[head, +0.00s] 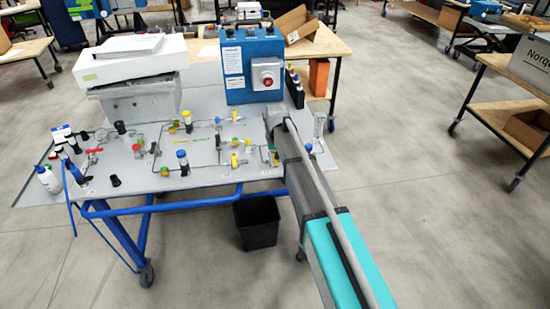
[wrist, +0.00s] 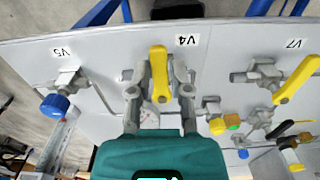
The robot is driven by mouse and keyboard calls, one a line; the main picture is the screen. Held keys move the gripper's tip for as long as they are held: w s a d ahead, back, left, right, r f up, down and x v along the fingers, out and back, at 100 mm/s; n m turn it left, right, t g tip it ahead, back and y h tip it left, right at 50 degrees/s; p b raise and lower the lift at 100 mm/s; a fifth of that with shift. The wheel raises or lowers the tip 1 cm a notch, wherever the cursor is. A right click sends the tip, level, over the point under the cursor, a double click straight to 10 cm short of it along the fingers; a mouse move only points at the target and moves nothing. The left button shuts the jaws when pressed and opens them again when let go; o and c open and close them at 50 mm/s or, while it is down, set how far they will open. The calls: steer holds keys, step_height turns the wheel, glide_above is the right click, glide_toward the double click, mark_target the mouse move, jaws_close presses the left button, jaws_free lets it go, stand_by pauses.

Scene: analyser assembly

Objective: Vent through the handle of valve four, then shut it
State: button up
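The valve labelled V4 (wrist: 187,40) has a yellow lever handle (wrist: 159,70), seen in the middle of the wrist view. The handle runs roughly up and down in that picture. My gripper (wrist: 160,92) has its two grey fingers apart, one on each side of the handle. I see no clear grip on it. The valve body is partly hidden behind the fingers. In the head view my arm reaches over the right part of the grey panel (head: 215,175) and mostly hides my gripper and this valve.
In the wrist view, valve V5 (wrist: 55,105) with a blue knob is on the left and V7's yellow handle (wrist: 297,80) on the right. In the head view, a blue control box (head: 250,65) stands behind the panel and a black bin (head: 257,222) below it.

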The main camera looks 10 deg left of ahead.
steer(key=o, duration=0.3)
steer(key=shift+d+n, duration=0.1)
steer(key=shift+n, duration=0.3)
steer(key=shift+w+d+n, duration=0.25)
steer(key=shift+d+n, duration=0.1)
steer(key=shift+n, duration=0.75)
steer(key=shift+w+d+n, duration=0.2)
steer(key=shift+d+n, duration=0.15)
steer(key=shift+n, duration=0.75)
steer(key=n, duration=0.2)
steer(key=w+d+n, duration=0.1)
steer(key=n, duration=0.1)
steer(key=shift+w+n, duration=0.2)
steer(key=shift+n, duration=0.2)
steer(key=shift+r+n, duration=0.15)
steer(key=shift+n, duration=0.15)
step_height(320, 180, up, 14)
steer(key=f+p, duration=0.1)
steer(key=p, duration=1.3)
steer(key=s+d+f+m+b, duration=0.3)
steer(key=s+d+m, duration=0.1)
steer(key=s+d, duration=0.3)
steer(key=s+d+f+m+b, duration=0.3)
steer(key=s+d, duration=0.4)
steer(key=s+d+f+m+b, duration=0.3)
steer(key=s+d+m, duration=0.1)
steer(key=s+d, duration=0.3)
steer(key=shift+s+m+b, duration=0.1)
steer(key=shift+m+b, duration=0.2)
